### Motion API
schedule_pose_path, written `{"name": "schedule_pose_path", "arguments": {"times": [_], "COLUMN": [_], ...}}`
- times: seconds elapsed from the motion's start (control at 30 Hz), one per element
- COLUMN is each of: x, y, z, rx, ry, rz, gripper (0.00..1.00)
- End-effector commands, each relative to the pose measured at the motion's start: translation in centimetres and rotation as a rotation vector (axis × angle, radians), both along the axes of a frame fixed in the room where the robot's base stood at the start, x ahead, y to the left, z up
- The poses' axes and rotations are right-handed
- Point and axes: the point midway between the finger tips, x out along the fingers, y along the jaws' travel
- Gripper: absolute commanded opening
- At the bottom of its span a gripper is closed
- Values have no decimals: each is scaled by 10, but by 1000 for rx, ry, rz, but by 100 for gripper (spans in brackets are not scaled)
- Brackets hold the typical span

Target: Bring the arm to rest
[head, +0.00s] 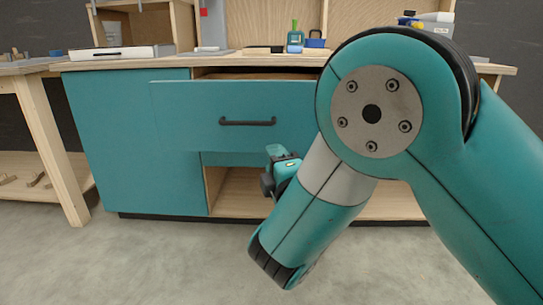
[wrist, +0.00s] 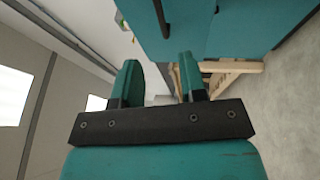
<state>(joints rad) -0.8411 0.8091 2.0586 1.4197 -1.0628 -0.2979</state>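My gripper (wrist: 158,75) shows in the wrist view with its two teal fingers apart and nothing between them. In the head view my teal arm fills the right side, bent down at a large joint, and its wrist end hangs in front of the cabinet; the fingers cannot be made out there. The teal drawer (head: 180,118) is pulled out from the cabinet, with its inside showing above the front. Its dark handle (head: 248,122) is free of the gripper. A dark bar, seemingly this handle (wrist: 161,18), lies beyond the fingers in the wrist view.
The teal cabinet (head: 130,170) carries a wooden worktop with a white case (head: 112,53), a green-topped bottle (head: 295,38) and a small blue basket (head: 315,40). An open lower compartment (head: 235,192) sits below the drawer. A wooden bench (head: 45,140) stands left. Front floor is clear.

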Motion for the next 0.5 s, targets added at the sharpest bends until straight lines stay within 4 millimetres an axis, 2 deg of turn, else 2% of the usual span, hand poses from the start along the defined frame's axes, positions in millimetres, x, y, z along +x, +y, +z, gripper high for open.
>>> {"name": "schedule_pose_path", "arguments": {"times": [0.07, 0.17, 0.2, 0.27, 0.3, 0.37, 0.47, 0.5], "x": [9, 18, 17, 7, -4, -28, -80, -103], "y": [-26, -81, -104, -134, -149, -163, -168, -166], "z": [8, 11, 8, -1, -8, -18, -27, -28], "rx": [93, 304, 407, 557, 648, 769, 915, 951], "ry": [63, 238, 331, 491, 604, 777, 1074, 1186], "rz": [-77, -243, -317, -423, -484, -560, -644, -663], "gripper": [39, 39, 39, 39, 39, 39, 39, 39]}}
